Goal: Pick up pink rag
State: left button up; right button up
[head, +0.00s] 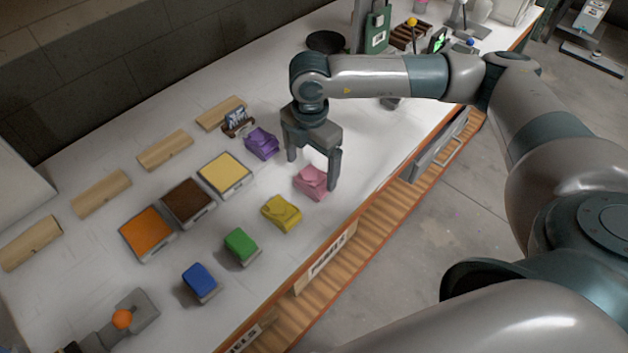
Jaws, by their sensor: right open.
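The pink rag (311,182) is a small folded cloth on the white table, near its front edge. My right gripper (313,172) points down over the pink rag, with its two fingers apart. One finger is just right of the rag and partly covers its right edge; the other is to the upper left of it. Nothing is held between the fingers. I cannot tell exactly how high the fingertips are above the table. My left gripper does not show.
A yellow rag (281,213) and a purple rag (262,143) lie close to the pink one. Green (240,245) and blue (199,281) rags lie nearer. Trays of yellow (225,174), brown (188,202) and orange (147,233) colorant stand to the left.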

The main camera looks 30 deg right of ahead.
aim_at(311, 179)
jog(key=shift+s+a+f+p, duration=0.15)
jog(key=shift+f+p, duration=0.7)
jog(key=shift+p, duration=0.2)
notch_tip(311, 179, down, 2)
jog(key=shift+f+p, duration=0.1)
jog(key=shift+p, duration=0.45)
jog(key=shift+f, duration=0.65)
jog(key=shift+c, duration=0.5)
jog(key=c, duration=1.1)
